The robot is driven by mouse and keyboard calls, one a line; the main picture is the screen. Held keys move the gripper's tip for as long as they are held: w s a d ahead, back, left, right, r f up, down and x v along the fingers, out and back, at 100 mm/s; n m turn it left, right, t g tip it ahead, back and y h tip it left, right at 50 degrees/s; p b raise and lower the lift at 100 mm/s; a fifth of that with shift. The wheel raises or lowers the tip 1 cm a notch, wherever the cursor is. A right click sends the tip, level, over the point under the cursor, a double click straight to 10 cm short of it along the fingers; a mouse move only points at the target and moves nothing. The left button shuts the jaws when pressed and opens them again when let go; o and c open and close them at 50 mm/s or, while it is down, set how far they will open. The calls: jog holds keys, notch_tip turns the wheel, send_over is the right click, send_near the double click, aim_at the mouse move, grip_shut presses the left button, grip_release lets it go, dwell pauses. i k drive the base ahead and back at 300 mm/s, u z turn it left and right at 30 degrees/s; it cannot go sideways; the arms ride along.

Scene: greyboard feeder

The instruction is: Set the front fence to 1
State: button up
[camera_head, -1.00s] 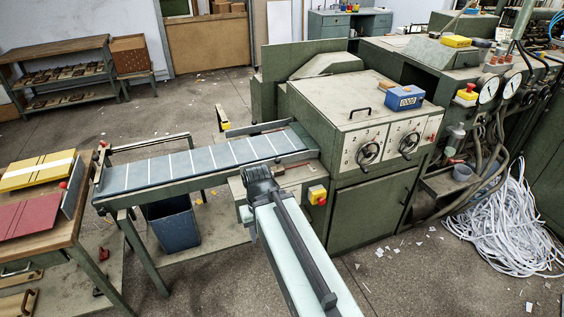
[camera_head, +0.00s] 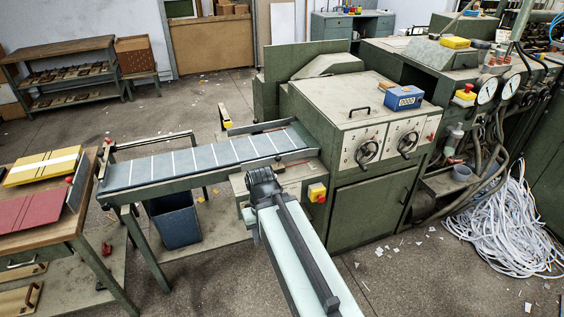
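The green machine (camera_head: 345,105) stands right of centre. My gripper (camera_head: 262,182) is the dark end of my pale arm, in front of the machine and below the feed table's right end. It appears apart from both handwheels. Its fingers are not clear.
A blue counter box (camera_head: 404,98) sits on the machine top. A yellow-and-red switch (camera_head: 317,192) is right of my gripper. A blue bin (camera_head: 175,220) stands under the feed table. White strips (camera_head: 510,225) pile up at right. Floor shows in front of the machine.

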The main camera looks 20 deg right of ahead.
aim_at(282, 162)
jog(key=k, duration=0.45)
jog(key=u, duration=0.25)
jog(key=i, duration=1.1)
jog(key=u, duration=0.35)
jog(key=k, duration=0.85)
jog(key=u, duration=0.2)
jog(key=i, duration=0.85)
jog(key=z, duration=0.05)
